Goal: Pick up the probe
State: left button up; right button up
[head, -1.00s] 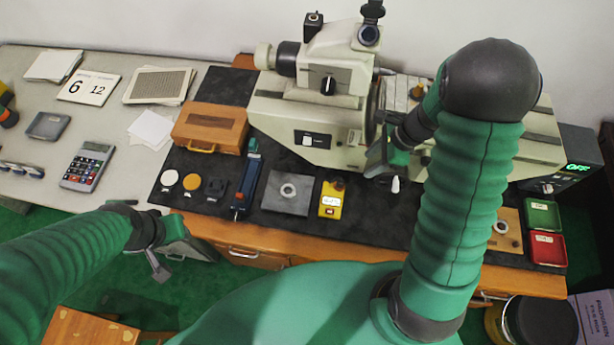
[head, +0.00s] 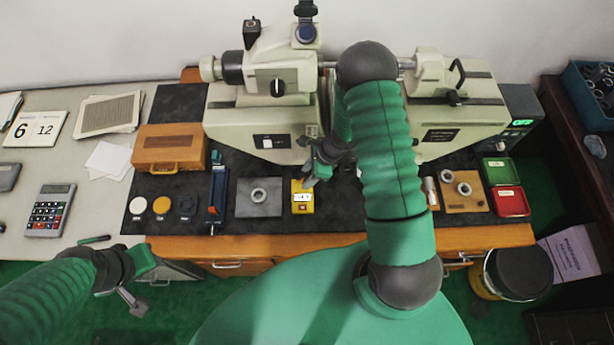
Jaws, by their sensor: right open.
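No object is clearly recognisable as the probe. A slim pale cylinder with a brownish lower end (head: 430,192), just right of my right forearm, may be it, but I cannot tell. My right gripper (head: 316,172) is open and empty, above the dark mat in front of the grey-white machine. It is just above and right of the yellow block with a small display (head: 302,200) in the picture. My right arm hides part of the mat and machine. My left gripper (head: 130,285) hangs beyond the bench's front edge at lower left; its jaw state is unclear.
The machine (head: 262,115) fills the back of the bench. On the mat are a grey plate with a ring (head: 259,197), a blue tool (head: 217,195) and several discs. A wooden block with rings (head: 463,192), green tray (head: 500,171) and red tray (head: 510,202) stand right.

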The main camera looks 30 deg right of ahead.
jog(key=shift+w+a+f, duration=0.1)
jog(key=shift+w+f, duration=0.05)
jog(key=shift+f, duration=0.25)
grip_shut()
jog(key=shift+r, duration=0.1)
